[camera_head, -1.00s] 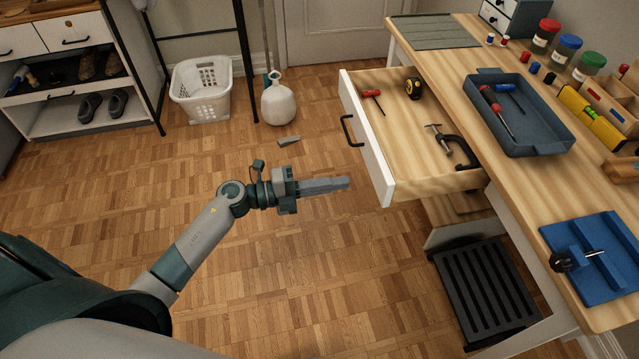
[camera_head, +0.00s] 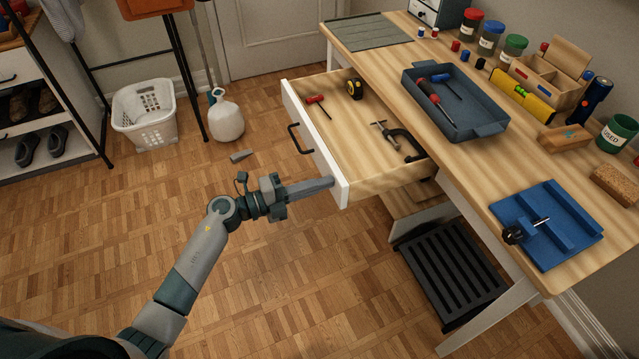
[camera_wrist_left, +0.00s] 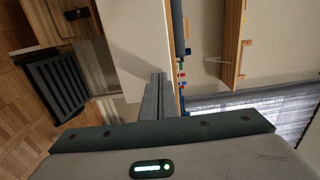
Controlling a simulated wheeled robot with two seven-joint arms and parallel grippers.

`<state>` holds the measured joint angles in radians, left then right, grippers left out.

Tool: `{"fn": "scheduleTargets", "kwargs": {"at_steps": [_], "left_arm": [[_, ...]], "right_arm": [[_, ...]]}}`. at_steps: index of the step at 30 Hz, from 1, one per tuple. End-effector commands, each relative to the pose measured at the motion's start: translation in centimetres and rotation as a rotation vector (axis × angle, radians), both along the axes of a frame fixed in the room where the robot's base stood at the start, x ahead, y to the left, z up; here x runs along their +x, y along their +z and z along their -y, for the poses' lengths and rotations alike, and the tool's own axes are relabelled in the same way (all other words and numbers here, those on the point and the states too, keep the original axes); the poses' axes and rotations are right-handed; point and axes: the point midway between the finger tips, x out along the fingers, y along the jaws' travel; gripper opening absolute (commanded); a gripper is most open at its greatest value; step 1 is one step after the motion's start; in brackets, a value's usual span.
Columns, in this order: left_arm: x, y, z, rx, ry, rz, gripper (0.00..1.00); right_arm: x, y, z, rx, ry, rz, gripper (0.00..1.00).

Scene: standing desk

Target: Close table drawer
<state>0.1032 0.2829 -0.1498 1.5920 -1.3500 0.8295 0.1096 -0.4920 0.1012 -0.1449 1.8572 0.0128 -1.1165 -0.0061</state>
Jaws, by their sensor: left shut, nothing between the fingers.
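The table drawer (camera_head: 332,172) is pulled out from the desk, its white front facing left with a black handle (camera_head: 300,139). My left gripper (camera_head: 328,184) is shut and empty. Its fingertips are at the near end of the drawer front, below the handle; whether they touch it I cannot tell. In the left wrist view, the shut fingers (camera_wrist_left: 154,97) point at the pale drawer front (camera_wrist_left: 135,50). My right gripper is not in view.
The desk (camera_head: 460,165) carries a dark blue tray (camera_head: 480,128), a blue vise-like fixture (camera_head: 560,240), jars and a wooden organizer. A black slatted stool (camera_head: 450,275) stands below.

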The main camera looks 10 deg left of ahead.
Motion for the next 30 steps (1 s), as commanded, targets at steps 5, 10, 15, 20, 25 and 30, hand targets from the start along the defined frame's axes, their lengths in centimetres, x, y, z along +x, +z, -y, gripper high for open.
{"fn": "scheduleTargets", "kwargs": {"at_steps": [5, 10, 15, 20, 25, 30], "left_arm": [[0.3, 0.0, 0.4, 0.0, 0.0, 0.0, 0.0], [1.3, 0.1, 1.9, -0.002, -0.001, 0.001, 0.0], [3.0, 0.1, 4.5, -0.001, -0.001, 0.001, 0.0], [5.2, 0.1, 7.8, -0.001, -0.002, 0.001, 0.0], [7.9, 0.0, 11.7, -0.001, -0.002, 0.002, 0.0], [10.3, -0.1, 15.3, 0.0, -0.001, 0.001, 0.0]], "right_arm": [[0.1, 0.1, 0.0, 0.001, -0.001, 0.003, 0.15], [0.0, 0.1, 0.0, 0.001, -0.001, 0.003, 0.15], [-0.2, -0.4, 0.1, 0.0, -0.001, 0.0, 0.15], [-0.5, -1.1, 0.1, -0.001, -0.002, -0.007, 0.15], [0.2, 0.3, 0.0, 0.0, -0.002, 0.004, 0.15], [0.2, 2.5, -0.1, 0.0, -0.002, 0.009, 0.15]]}}
